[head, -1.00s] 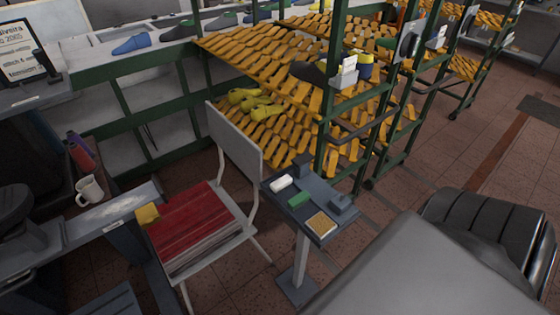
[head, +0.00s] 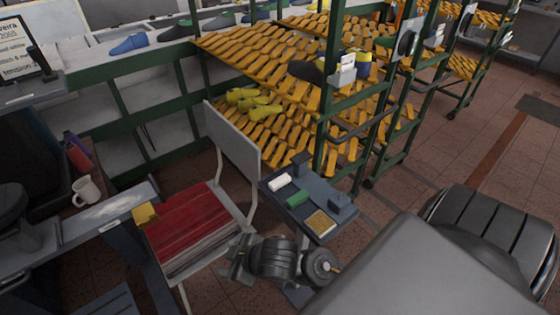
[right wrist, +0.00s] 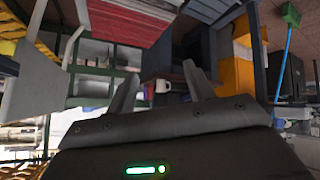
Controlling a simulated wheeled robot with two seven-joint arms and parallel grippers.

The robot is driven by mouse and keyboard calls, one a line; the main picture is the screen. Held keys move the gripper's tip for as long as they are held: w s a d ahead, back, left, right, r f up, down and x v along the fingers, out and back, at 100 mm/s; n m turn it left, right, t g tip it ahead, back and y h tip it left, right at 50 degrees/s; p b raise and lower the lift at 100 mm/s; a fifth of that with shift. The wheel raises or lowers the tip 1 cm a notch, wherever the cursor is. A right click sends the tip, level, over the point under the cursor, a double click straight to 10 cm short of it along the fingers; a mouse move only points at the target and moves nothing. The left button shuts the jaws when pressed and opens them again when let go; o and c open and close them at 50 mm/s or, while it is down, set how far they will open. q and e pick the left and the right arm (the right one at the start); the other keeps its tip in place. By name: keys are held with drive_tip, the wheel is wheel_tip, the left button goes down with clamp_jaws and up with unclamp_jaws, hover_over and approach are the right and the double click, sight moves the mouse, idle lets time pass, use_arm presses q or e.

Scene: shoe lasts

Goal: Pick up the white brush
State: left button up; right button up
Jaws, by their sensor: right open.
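The white brush (head: 280,182) lies on the left part of the small dark stand (head: 292,216) in the head view. I see it as a plain white block. My right gripper (head: 236,260) is at the lower middle of the head view, in front of the stand and beside the red-topped chair, pointing left. In the right wrist view its two fingers (right wrist: 162,84) are apart with nothing between them. The brush does not show in that view. My left gripper is not in view.
A green block (head: 298,198) and a tan-topped block (head: 320,222) share the stand. The chair (head: 237,150) with a red stack (head: 190,222) stands left of it. Green racks (head: 322,125) rise close behind. A mug (head: 86,191) is at the left.

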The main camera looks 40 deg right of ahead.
drive_tip(key=w+a+r+n+y, duration=0.4)
drive_tip(key=w+a+r+n, duration=0.15)
drive_tip(key=a, duration=0.35)
wheel_tip(320, 180, up, 6)
drive_tip(key=n+g+h, duration=0.5)
drive_tip(key=g+h, duration=0.3)
hover_over(280, 180)
drive_tip(key=shift+w+d+f, duration=0.1)
drive_tip(key=shift+f, duration=1.3)
drive_tip(key=shift+w+d+f, duration=0.1)
drive_tip(key=shift+f, duration=1.3)
drive_tip(key=shift+s+a+f+p, duration=0.1)
drive_tip(key=shift+f+p, duration=0.1)
drive_tip(key=shift+f, duration=1.1)
drive_tip(key=shift+s+a+f+p, duration=0.1)
drive_tip(key=shift+f+p, duration=0.1)
drive_tip(key=shift+f, duration=1.1)
